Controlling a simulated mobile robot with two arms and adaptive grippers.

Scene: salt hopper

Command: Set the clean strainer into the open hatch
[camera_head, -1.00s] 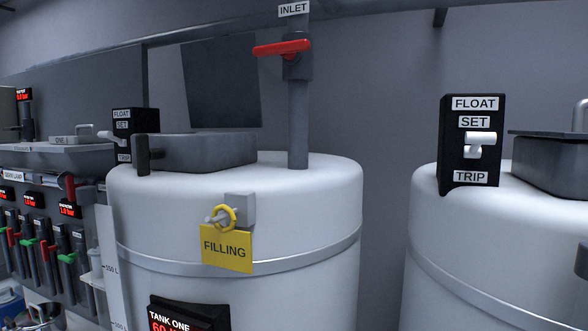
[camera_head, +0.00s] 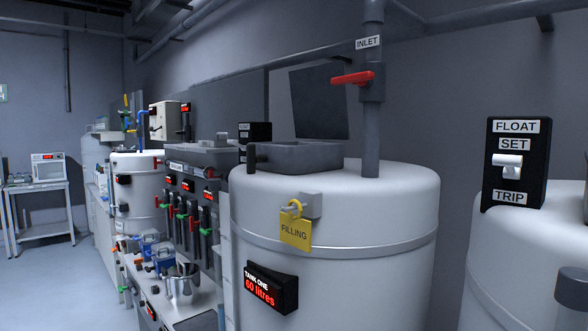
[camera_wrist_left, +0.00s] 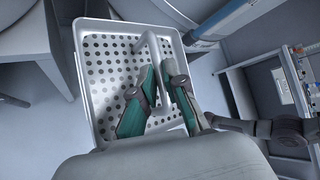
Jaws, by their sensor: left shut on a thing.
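In the left wrist view my left gripper (camera_wrist_left: 158,100) is shut on the handle (camera_wrist_left: 153,58) of a pale square strainer (camera_wrist_left: 88,95) with round holes. The fingers are on the upright handle, above the perforated floor. Neither gripper shows in the head view. There, the dark rectangular hatch (camera_head: 300,158) stands on top of the white tank one (camera_head: 335,205). Its dark lid (camera_head: 319,103) is raised behind it. The inside of the hatch is mostly hidden by its near wall.
A vertical inlet pipe (camera_head: 371,140) with a red valve handle (camera_head: 352,78) rises right of the hatch. A yellow FILLING tag (camera_head: 295,233) hangs on the tank front. A second tank (camera_head: 515,255) with a float box (camera_head: 514,163) stands right. Open floor (camera_head: 50,280) lies left.

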